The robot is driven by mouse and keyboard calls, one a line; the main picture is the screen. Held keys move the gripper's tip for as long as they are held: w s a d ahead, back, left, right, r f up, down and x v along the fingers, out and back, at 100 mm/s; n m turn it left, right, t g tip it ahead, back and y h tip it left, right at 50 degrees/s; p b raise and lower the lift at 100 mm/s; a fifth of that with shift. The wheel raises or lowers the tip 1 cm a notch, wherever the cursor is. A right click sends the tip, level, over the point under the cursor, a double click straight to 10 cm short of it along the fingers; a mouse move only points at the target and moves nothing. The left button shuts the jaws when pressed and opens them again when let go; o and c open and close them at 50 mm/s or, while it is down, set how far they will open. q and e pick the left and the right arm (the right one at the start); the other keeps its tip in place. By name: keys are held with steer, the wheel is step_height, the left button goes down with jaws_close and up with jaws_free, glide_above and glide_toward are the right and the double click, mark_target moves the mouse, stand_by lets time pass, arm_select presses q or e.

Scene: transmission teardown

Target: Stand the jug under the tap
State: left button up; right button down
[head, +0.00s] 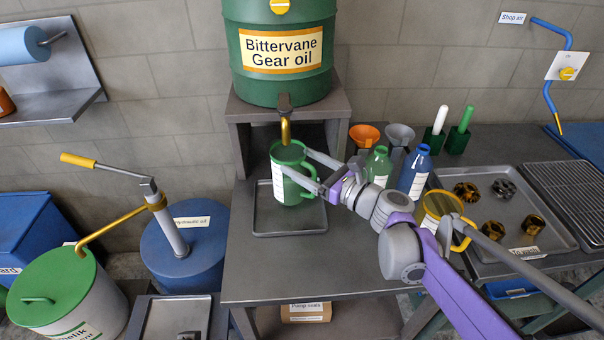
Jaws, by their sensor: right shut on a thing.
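The green jug (288,174) with a white scale label stands upright in the head view, directly below the brass tap (285,131) of the green Bittervane gear oil drum (279,50). The jug is over the grey drip tray (262,219); whether its base touches the tray I cannot tell for sure. My right gripper (300,171) comes in from the right and is shut on the jug at its right side, its fingers partly covering the jug's handle. My left gripper is not in view.
Green and blue bottles (415,172) and orange and grey funnels stand right of the jug. A yellow-handled jug (437,207) stands close beside my right arm. A parts tray (490,250) with several gears lies further right. The bench front left of my arm is clear.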

steer(key=shift+w+a+f, duration=0.15)
steer(key=shift+f, duration=1.6)
steer(key=shift+b, duration=0.3)
steer(key=shift+f, duration=0.15)
jaws_free()
steer(key=shift+r, duration=0.2)
steer(key=v, duration=1.2)
